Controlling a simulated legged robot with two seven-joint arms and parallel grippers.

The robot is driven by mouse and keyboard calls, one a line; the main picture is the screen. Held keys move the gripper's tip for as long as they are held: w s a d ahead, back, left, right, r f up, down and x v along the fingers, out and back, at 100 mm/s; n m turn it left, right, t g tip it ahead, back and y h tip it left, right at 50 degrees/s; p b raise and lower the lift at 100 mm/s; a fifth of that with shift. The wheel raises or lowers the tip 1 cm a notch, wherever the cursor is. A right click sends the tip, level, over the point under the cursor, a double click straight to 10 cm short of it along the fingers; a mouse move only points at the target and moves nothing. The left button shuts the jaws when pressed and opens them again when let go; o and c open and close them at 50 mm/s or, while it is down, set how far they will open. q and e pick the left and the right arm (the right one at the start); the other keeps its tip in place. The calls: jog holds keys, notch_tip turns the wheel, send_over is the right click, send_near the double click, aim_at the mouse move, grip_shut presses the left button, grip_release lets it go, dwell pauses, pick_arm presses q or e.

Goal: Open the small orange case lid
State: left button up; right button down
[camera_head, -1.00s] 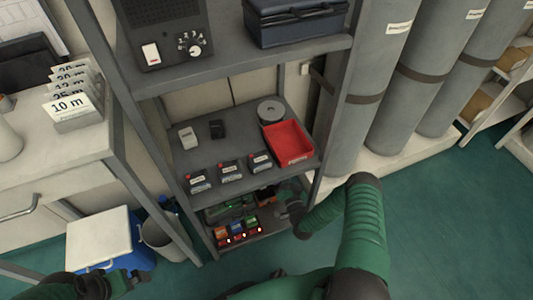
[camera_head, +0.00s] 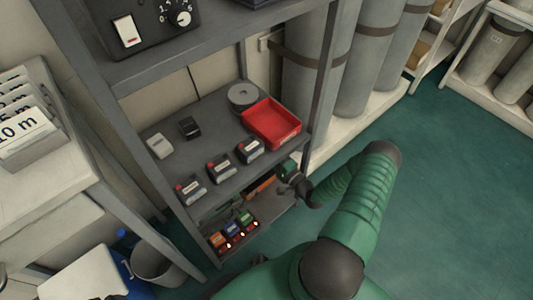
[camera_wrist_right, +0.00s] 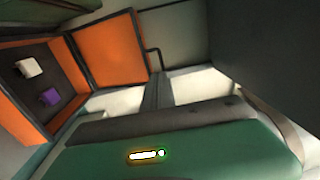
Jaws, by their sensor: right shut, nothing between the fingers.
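The small orange case (camera_head: 262,184) is on the lower shelf, partly hidden under the shelf above. In the right wrist view the case (camera_wrist_right: 18,102) shows at the left, with a dark inside holding a white block (camera_wrist_right: 28,67) and a purple block (camera_wrist_right: 49,97). Its orange lid (camera_wrist_right: 108,50) stands raised beside the box, so the case looks open. My right gripper (camera_head: 284,188) is at the lower shelf's right side, close to the case, shut and empty; its fingertips are hard to make out. Only a dark sliver of my left gripper (camera_head: 114,297) shows at the bottom edge.
Several small coloured units with lights (camera_head: 229,236) stand on the lower shelf, left of the case. The shelf above (camera_head: 210,145) holds a red tray (camera_head: 271,122), a grey reel (camera_head: 242,96) and several small boxes. A shelf post (camera_head: 322,90) and grey cylinders (camera_head: 357,70) are at the right.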

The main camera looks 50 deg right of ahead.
jog(key=w+d+b, duration=0.1)
jog(key=w+b, duration=0.3)
jog(key=w, duration=0.6)
jog(key=shift+r+b, duration=0.3)
jog(key=shift+r, duration=0.15)
